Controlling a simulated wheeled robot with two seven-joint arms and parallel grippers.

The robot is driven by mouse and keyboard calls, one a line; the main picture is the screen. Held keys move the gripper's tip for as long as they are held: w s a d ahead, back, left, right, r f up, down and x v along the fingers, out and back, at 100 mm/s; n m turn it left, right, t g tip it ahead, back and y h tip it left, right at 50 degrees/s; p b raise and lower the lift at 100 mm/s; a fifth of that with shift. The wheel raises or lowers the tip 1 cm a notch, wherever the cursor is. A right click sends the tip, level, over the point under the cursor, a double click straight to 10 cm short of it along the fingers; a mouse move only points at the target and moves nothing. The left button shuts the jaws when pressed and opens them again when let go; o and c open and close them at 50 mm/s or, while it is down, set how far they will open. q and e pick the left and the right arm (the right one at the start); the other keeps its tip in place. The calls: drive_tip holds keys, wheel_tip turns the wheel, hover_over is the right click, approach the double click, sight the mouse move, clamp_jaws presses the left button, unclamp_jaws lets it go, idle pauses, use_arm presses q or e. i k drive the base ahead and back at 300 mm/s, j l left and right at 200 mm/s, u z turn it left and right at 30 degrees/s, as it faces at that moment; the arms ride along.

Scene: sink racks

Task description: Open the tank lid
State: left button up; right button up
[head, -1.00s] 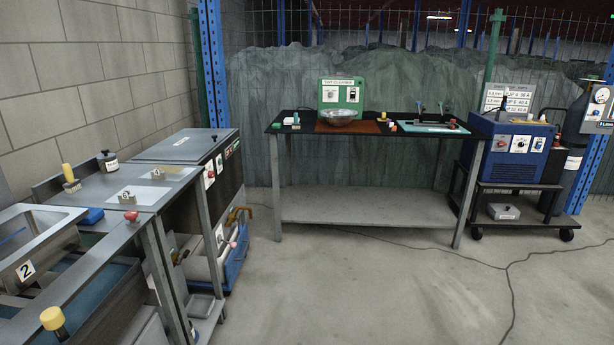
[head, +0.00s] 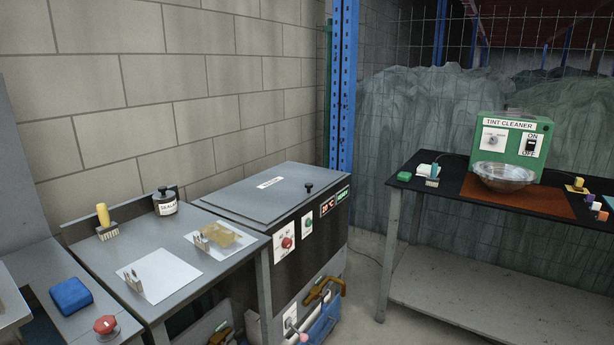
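The tank (head: 318,236) is a dark box with dials and small displays on its front, standing by the block wall. Its grey lid (head: 240,200) lies flat and shut on top, with a white label and a small black knob (head: 309,187) near the front right edge. Neither of my grippers is in the head view.
A black-topped table (head: 430,194) with a green tint cleaner box (head: 512,146) and metal bowl (head: 503,176) stands right. Floor shows between them.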

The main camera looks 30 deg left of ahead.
sight(264, 197)
drive_tip(key=i+l+u, duration=0.15)
drive_tip(key=i+u, duration=0.35)
drive_tip(key=i+l+u, duration=0.3)
drive_tip(key=u, duration=0.2)
drive_tip(key=i+l+u, duration=0.7)
drive_tip(key=l+u, duration=0.3)
